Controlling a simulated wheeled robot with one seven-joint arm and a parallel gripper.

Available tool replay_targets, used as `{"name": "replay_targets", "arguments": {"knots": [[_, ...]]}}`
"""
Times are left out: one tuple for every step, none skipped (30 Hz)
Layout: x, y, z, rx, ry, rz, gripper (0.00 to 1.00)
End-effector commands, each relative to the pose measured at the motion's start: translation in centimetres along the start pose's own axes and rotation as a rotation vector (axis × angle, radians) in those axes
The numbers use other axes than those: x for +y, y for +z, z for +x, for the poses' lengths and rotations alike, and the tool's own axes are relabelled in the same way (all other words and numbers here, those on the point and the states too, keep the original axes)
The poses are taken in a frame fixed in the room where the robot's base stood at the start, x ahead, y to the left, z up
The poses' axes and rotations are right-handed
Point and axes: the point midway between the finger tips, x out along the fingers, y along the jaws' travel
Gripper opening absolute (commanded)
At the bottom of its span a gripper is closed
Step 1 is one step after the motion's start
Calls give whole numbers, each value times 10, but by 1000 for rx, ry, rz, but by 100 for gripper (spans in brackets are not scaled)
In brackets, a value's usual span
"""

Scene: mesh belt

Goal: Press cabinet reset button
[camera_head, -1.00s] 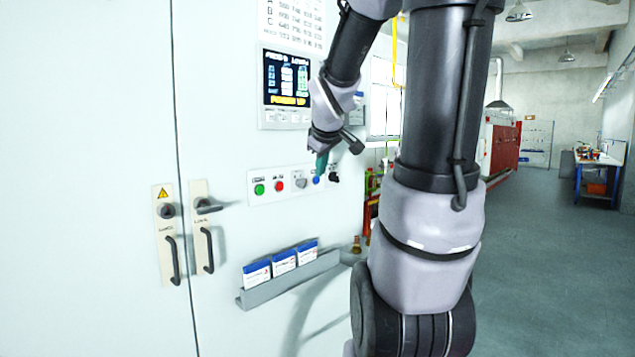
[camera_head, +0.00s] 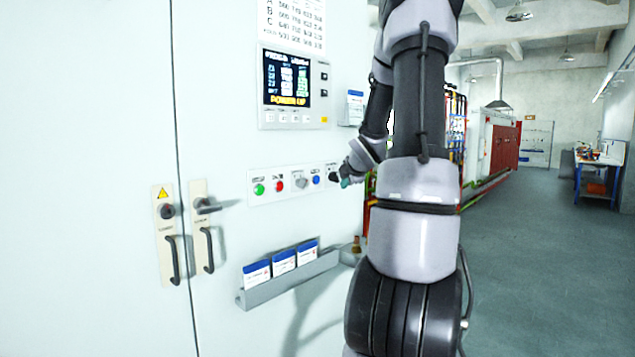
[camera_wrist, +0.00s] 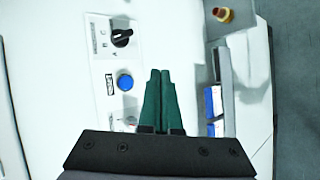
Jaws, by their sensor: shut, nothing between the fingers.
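The blue button (camera_head: 316,180) sits on the white control strip of the cabinet, right of a green button, a red button and a grey switch. It also shows in the wrist view (camera_wrist: 125,82), left of my fingers, uncovered. Its label is too small to read. My gripper (camera_wrist: 160,73) has its green fingers shut together and empty. In the head view my gripper (camera_head: 346,183) is right of the blue button, near the black rotary knob (camera_head: 334,178), partly hidden by the wrist. The fingers appear apart from the button.
The cabinet display (camera_head: 286,86) is lit with yellow text at the bottom. Two door handles (camera_head: 173,260) are at left.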

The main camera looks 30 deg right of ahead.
Motion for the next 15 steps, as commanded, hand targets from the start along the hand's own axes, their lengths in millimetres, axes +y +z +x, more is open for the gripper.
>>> {"name": "replay_targets", "arguments": {"knots": [[0, 0, 0, 0, 0, 1, 0], [0, 0, 0, 0, 0, 1, 0], [0, -1, 0, 0, -1, 1, 0], [1, -1, 1, 0, 0, 1, 0], [1, -2, 2, 0, 0, 1, 0], [3, -3, 4, 1, 0, 1, 0], [4, -5, 5, 2, 0, 1, 0], [5, -6, 7, 2, -1, 2, 0], [7, -9, 10, 3, -2, 2, 0], [9, -11, 13, 3, -1, 2, 0], [11, -13, 16, 3, -1, 2, 0], [14, -16, 20, 4, 0, 1, 0], [16, -18, 23, 4, 0, 1, 0], [18, -21, 26, 4, -1, 2, 0], [22, -24, 30, 4, -2, 2, 0]]}}
